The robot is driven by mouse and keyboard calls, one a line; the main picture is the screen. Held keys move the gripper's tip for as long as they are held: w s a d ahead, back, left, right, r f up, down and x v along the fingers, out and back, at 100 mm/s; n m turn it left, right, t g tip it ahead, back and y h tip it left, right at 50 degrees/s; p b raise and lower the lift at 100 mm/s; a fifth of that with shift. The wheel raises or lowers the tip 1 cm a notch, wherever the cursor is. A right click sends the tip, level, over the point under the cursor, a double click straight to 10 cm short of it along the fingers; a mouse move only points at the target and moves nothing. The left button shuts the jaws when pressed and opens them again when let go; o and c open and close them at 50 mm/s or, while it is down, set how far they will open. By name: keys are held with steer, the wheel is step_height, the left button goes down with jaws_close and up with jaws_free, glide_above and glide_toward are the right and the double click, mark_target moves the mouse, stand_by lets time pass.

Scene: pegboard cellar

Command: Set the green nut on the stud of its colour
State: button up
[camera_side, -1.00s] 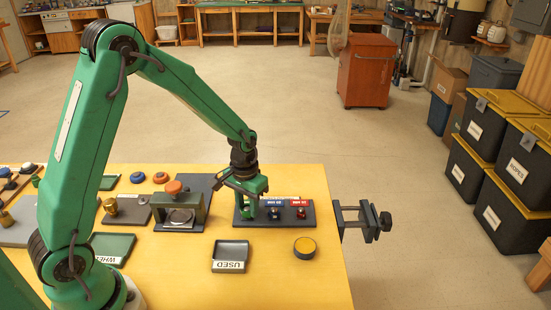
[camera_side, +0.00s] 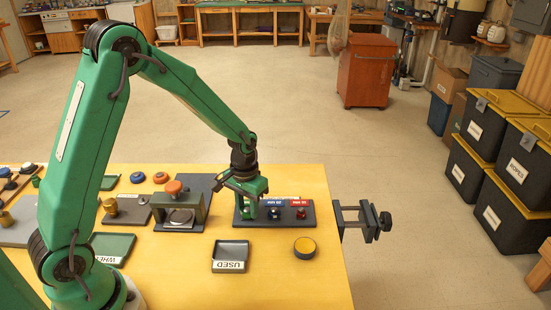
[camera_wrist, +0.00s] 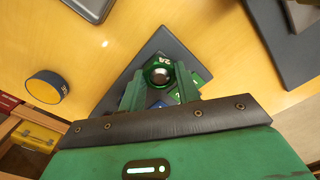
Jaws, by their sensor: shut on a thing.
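My gripper (camera_wrist: 158,80) is shut on the green nut (camera_wrist: 151,68), which sits between its two green fingers in the wrist view. A bright round centre shows inside the nut. In the side view my gripper (camera_side: 252,208) points down at the left end of the dark stud board (camera_side: 286,222), at the green position. The fingers largely hide the nut and the green stud there, and I cannot tell how far the nut is over the stud. The blue stud (camera_side: 274,213) and the red stud (camera_side: 301,213) stand to the right on the same board.
A dark tray marked USED (camera_side: 230,256) and a yellow-topped round piece (camera_side: 304,247) lie in front of the board. A fixture with an orange knob (camera_side: 174,187) stands close on the left. A vise (camera_side: 365,221) is at the table's right edge. Bare table lies between these.

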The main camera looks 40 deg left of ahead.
steer(key=o, duration=1.5)
steer(key=shift+r, duration=0.15)
steer(key=shift+r, duration=3.85)
steer(key=shift+r, duration=0.15)
